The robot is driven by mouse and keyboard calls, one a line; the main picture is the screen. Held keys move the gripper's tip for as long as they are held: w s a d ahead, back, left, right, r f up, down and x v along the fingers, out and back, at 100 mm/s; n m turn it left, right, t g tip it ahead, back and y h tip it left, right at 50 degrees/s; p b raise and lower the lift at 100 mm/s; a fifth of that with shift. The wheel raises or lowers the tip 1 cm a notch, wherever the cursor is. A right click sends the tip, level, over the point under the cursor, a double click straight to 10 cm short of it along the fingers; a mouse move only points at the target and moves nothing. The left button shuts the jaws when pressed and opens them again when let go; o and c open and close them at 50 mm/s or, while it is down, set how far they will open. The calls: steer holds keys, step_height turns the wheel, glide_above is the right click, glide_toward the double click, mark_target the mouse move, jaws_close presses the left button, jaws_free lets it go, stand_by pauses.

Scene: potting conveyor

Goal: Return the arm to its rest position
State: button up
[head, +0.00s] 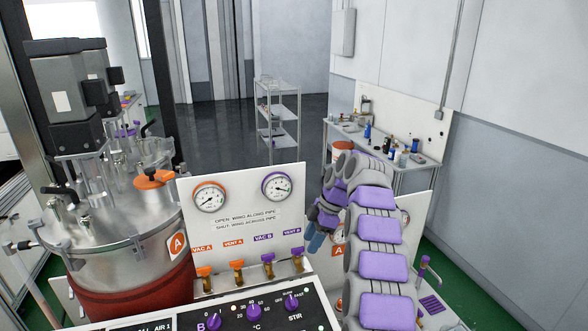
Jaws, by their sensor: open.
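My arm, grey with purple pads, rises from the bottom right and bends over at its top. My gripper (315,242) hangs from that bend with its bluish fingertips pointing down, at the right edge of the white gauge panel (236,222). It is open and I see nothing between its fingers. The row of small valves, among them the purple-handled VENT B valve (297,256), lies just left of and below the fingertips. I cannot tell the gap between gripper and panel. My arm hides part of a second panel behind it.
A steel vessel marked A (115,228), with an orange handle and dark motors above it, stands at left. A black control box (255,312) with purple knobs is in front. A workbench (405,160) with bottles and a wire shelf (278,118) stand behind. Dark floor beyond is clear.

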steer(key=s+r+m+h+b, duration=0.1)
steer(key=s+r+m, duration=0.3)
steer(key=s, duration=0.8)
steer(key=s+r+m+h+b, duration=0.1)
steer(key=s+r+m, duration=0.2)
steer(key=s+m, duration=0.55)
steer(key=s+d+f+m+h, duration=0.1)
steer(key=s+d+f+m, duration=0.1)
steer(key=s, duration=0.8)
steer(key=s+d+f+m+b, duration=0.1)
steer(key=s+f, duration=0.3)
steer(key=s, duration=0.7)
steer(key=s+d+f+m+g+h+b, duration=0.1)
steer(key=s+d+f+m, duration=0.2)
steer(key=s, duration=0.7)
steer(key=shift+s+d+f+m+h, duration=0.3)
steer(key=shift+s+f+m, duration=0.05)
steer(key=shift+f, duration=0.15)
